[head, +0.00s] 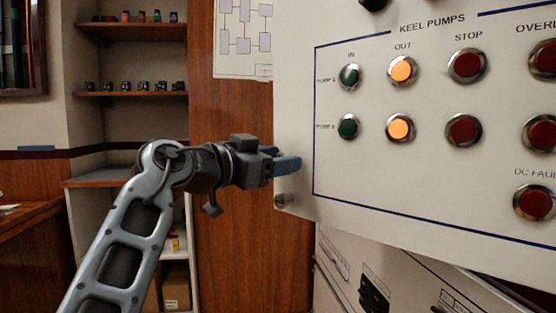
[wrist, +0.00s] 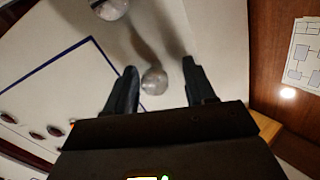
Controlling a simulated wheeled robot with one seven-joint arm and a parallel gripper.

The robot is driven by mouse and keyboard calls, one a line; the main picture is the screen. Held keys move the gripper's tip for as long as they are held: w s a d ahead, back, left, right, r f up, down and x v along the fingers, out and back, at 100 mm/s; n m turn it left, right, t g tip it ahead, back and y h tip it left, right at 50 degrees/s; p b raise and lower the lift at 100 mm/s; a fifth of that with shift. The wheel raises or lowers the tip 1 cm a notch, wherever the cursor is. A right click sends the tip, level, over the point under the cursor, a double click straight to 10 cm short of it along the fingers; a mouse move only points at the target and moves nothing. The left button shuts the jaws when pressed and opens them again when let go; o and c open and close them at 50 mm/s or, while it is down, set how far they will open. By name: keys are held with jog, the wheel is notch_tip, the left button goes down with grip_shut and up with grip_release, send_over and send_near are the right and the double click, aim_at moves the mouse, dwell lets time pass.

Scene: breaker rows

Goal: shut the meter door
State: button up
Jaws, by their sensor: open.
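A white panel marked KEEL PUMPS (head: 400,200) fills the right of the head view and stands out in front of a lower white panel. No label reading "meter" shows, so I cannot tell whether it is the meter door. A small round knob (head: 281,200) sits at its lower left corner. My gripper (head: 287,165) is open at the panel's left edge, just above that knob. In the wrist view, a round knob (wrist: 154,81) appears between the two finger tips, with the white surface behind it. I cannot tell whether the fingers touch anything.
Green, orange and red buttons (head: 401,70) cover the white panel. A lower panel with dark switches (head: 373,295) lies beneath it. A second round knob (wrist: 109,8) shows at the wrist view's top. Shelves with small items (head: 130,92) stand at the left.

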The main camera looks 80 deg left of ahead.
jog(key=v, duration=0.8)
jog(key=shift+d, duration=0.4)
jog(key=shift+s+f, duration=0.1)
jog(key=shift+s, duration=0.05)
dwell(0.8)
